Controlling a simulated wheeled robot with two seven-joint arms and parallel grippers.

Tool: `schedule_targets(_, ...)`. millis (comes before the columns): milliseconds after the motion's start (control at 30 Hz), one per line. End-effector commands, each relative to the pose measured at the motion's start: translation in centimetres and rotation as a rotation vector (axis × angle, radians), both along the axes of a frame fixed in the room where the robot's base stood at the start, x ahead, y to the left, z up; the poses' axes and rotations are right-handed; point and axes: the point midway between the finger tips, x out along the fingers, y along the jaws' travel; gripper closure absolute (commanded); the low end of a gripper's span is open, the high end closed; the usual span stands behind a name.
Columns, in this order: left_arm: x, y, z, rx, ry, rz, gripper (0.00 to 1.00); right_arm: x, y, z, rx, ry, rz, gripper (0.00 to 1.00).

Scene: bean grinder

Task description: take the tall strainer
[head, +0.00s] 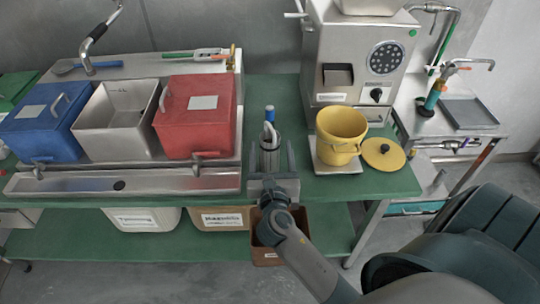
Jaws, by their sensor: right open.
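A slim, tall metal cylinder (269,156), which I take for the tall strainer, stands upright near the front edge of the green table. A blue-tipped handle (269,113) sticks up from its top. My right gripper (271,160) reaches in from the front, with its fingers open to the left and right of the cylinder. I cannot tell whether either finger touches it. The gripper body hides the cylinder's lower end. My left gripper is not in view.
A metal sink unit (120,183) with blue, steel and red bins stands left. Right are a grinder machine (320,50), a yellow bucket (341,130) on a white scale (330,167) and a yellow lid (383,154). The green table (270,92) is clear behind the cylinder.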

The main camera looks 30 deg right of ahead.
Motion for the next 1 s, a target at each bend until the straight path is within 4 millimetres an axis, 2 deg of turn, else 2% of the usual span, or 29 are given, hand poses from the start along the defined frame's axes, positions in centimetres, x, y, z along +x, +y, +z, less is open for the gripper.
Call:
schedule_targets(133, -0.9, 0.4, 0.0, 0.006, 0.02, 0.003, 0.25, 0.4, -0.3, -0.1, 0.001, 0.001, 0.0, 0.33)
schedule_targets(500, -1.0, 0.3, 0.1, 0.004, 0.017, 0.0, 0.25, 0.7, -0.4, -0.1, 0.0, 0.0, 0.0, 0.33)
schedule_targets(900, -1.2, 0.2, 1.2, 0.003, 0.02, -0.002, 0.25, 4.5, -2.5, -0.7, 0.0, 0.0, 0.0, 0.33)
schedule_targets(1000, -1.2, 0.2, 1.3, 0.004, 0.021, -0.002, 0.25, 4.9, -2.8, -0.8, 0.0, 0.001, 0.0, 0.33)
